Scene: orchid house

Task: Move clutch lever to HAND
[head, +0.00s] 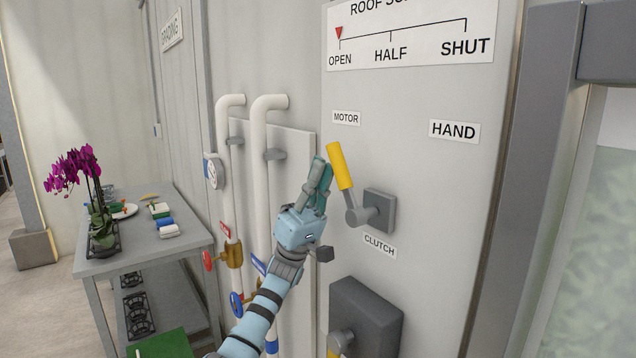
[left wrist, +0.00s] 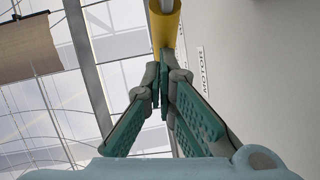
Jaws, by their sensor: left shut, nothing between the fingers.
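The clutch lever (head: 341,168) has a yellow grip and a grey pivot on a square plate, above the CLUTCH label (head: 379,245). It tilts up and left, toward the MOTOR label (head: 346,118). The HAND label (head: 454,131) is up and to the right of it. My left gripper (head: 321,172) is shut and empty, just left of the yellow grip. In the left wrist view the yellow grip (left wrist: 165,30) is beyond the closed fingertips; I cannot tell whether they touch it. My right gripper is not in view.
White pipes (head: 260,150) with red and blue valve wheels run up the wall left of the panel. A second dark box (head: 368,312) with a yellow-gripped lever is below the clutch. A grey table (head: 150,250) with an orchid (head: 98,200) stands at the left.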

